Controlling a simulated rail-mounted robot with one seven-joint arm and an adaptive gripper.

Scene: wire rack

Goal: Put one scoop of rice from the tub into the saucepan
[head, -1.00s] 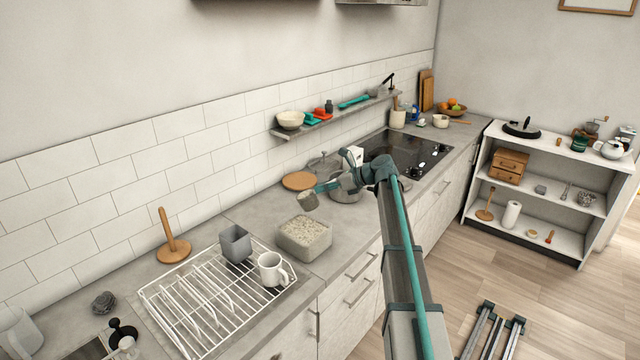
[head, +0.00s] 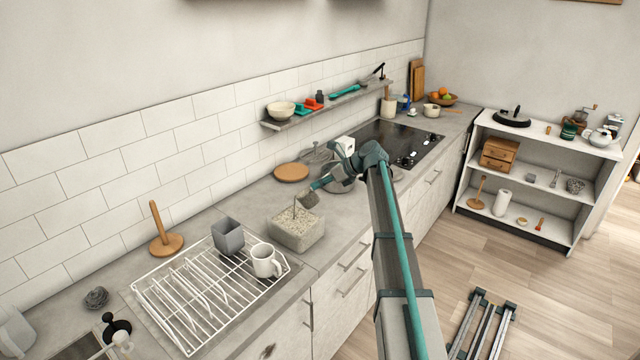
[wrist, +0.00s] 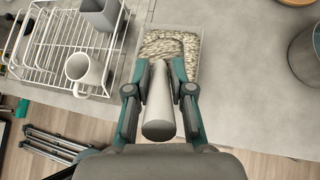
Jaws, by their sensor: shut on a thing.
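My gripper (wrist: 161,88) is shut on the pale handle of a scoop (wrist: 158,118). The square tub, holding pale rice, lies beyond the fingertips in the wrist view (wrist: 199,78). The metal saucepan (head: 338,186) stands behind my gripper, partly hidden by it; its side also shows at the right edge of the wrist view (wrist: 303,60). Its inside is hidden.
A white wire rack (head: 190,317) with a grey cup (head: 228,238) and a white mug (head: 266,262) stands left of the tub. A round wooden board (head: 291,172) lies behind it. The hob (head: 390,140) is farther right. Counter between tub and saucepan is clear.

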